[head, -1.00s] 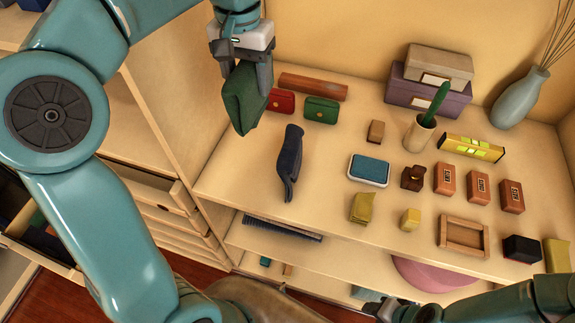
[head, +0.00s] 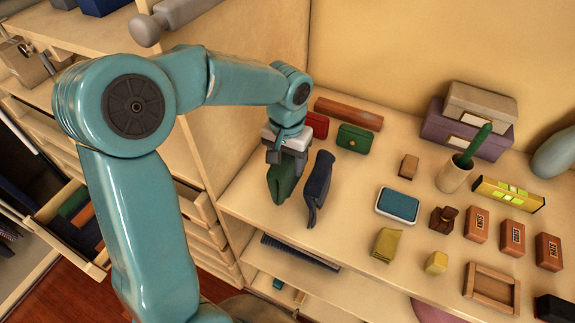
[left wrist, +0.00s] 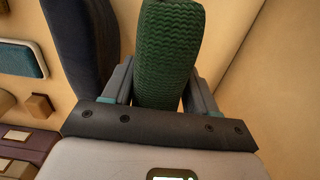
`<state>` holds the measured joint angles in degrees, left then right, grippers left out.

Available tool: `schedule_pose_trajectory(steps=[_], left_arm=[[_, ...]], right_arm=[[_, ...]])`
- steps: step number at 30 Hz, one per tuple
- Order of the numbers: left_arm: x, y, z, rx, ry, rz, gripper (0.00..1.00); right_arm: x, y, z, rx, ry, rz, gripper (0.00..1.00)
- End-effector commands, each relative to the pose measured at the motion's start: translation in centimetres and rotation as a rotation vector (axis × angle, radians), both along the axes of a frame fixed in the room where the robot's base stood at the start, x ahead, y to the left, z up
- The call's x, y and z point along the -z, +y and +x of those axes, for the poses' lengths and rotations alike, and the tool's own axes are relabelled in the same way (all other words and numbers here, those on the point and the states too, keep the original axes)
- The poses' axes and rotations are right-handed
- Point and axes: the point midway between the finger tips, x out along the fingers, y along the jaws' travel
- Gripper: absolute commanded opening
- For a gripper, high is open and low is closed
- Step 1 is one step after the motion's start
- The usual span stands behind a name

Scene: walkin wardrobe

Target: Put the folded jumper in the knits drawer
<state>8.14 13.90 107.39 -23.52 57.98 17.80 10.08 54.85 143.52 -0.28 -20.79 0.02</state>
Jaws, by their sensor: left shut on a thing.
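The folded jumper (head: 282,184) is dark green; its ribbed knit shows in the left wrist view (left wrist: 168,50). My left gripper (head: 286,158) is shut on it, with one finger on each side, and holds it at the left end of the shelf top, just left of a dark blue folded item (head: 319,180). I cannot tell whether the jumper touches the shelf. An open drawer (head: 95,262) at the lower left holds dark blue, green and orange folded things; no label on it is readable. My right gripper is out of view.
The shelf top (head: 350,245) also carries a green purse (head: 354,138), a blue-topped tin (head: 397,205), small boxes, a cup with a brush and stacked boxes. An upright panel (head: 250,90) divides it from the drawer unit. Closed drawers sit right of the open one.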

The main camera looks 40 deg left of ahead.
Motion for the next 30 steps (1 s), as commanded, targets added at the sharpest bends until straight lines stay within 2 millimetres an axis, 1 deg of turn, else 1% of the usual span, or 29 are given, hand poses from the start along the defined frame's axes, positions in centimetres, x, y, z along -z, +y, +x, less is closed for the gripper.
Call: schedule_pose_trajectory(steps=[1,5,13,17,18,26,29,30], left_arm=[[0.9,0.0,0.0,0.0,0.004,-0.001,0.08],[2.2,0.0,0.1,-0.001,0.001,0.0,0.08],[2.4,0.0,0.1,-0.001,-0.001,0.0,0.08],[2.9,0.0,0.1,-0.001,-0.001,0.0,0.08],[2.7,0.0,0.1,0.0,0.0,0.0,0.68],[2.7,0.0,0.1,0.0,0.0,0.0,0.68],[2.0,0.0,0.1,0.0,0.0,0.0,0.68],[1.8,0.0,0.2,-0.001,-0.003,0.001,0.68]], right_arm=[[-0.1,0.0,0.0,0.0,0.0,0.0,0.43],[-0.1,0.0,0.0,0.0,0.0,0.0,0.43],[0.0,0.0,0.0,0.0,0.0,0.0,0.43],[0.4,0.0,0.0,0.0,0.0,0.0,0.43],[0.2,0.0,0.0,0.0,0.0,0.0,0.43],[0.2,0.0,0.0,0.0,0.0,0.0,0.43],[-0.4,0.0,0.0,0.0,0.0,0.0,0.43],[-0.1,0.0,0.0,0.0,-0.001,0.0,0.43]])
